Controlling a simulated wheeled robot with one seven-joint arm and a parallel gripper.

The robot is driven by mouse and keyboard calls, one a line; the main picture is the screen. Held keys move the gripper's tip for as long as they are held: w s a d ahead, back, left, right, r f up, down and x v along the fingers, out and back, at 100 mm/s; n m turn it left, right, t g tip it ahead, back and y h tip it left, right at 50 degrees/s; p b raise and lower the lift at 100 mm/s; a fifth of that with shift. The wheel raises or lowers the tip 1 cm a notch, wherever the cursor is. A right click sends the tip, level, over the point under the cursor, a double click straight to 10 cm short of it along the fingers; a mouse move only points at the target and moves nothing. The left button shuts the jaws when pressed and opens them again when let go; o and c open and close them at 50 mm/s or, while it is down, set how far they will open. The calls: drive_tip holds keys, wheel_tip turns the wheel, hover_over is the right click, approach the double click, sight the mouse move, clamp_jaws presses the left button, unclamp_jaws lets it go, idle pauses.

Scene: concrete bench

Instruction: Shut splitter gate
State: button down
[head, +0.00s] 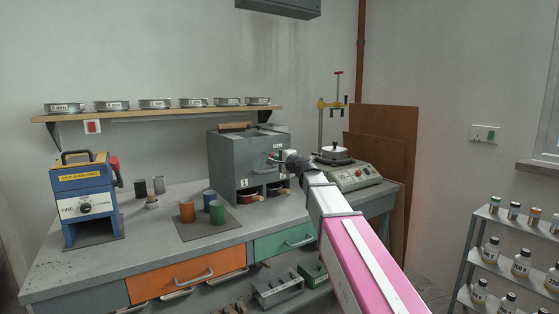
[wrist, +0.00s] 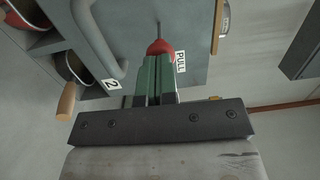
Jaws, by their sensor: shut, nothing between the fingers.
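In the head view my gripper (head: 277,157) is at the splitter's front right and largely hides the knob.
Pans with wooden handles (wrist: 66,101) sit in the splitter's lower openings, and a curved grey bar (wrist: 103,45) lies left of my fingers. Coloured cups (head: 217,211) stand on a mat in front left.

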drive_tip(key=x, duration=0.5)
drive_tip(key=shift+w+d, duration=0.1)
drive_tip(key=shift+w, duration=0.05)
idle(0.3)
drive_tip(key=v, duration=1.4)
drive_tip(key=s+d+f+n+g+h, duration=0.2)
drive_tip(key=s+f+g, duration=0.15)
drive_tip(key=f, duration=0.65)
drive_tip(key=s+d+f+n+g+h, duration=0.15)
drive_tip(key=s+f, duration=0.25)
drive_tip(key=f, duration=0.6)
drive_tip(key=s+d+f+n+g+h, duration=0.1)
drive_tip(key=s+d+f+n+g, duration=0.25)
drive_tip(key=f, duration=0.65)
drive_tip(key=s+d+f+n+g+h, duration=0.1)
drive_tip(key=s+d+f+g+h, duration=0.1)
drive_tip(key=s+d+f, duration=0.3)
drive_tip(key=s+d+f+n+g+h, duration=0.2)
drive_tip(key=s+d+f+h, duration=0.3)
drive_tip(key=s+f, duration=0.6)
drive_tip(key=shift+s+d+f+g, duration=0.2)
drive_tip(key=shift+d+f+g, duration=0.1)
drive_tip(key=shift+d+g, duration=0.5)
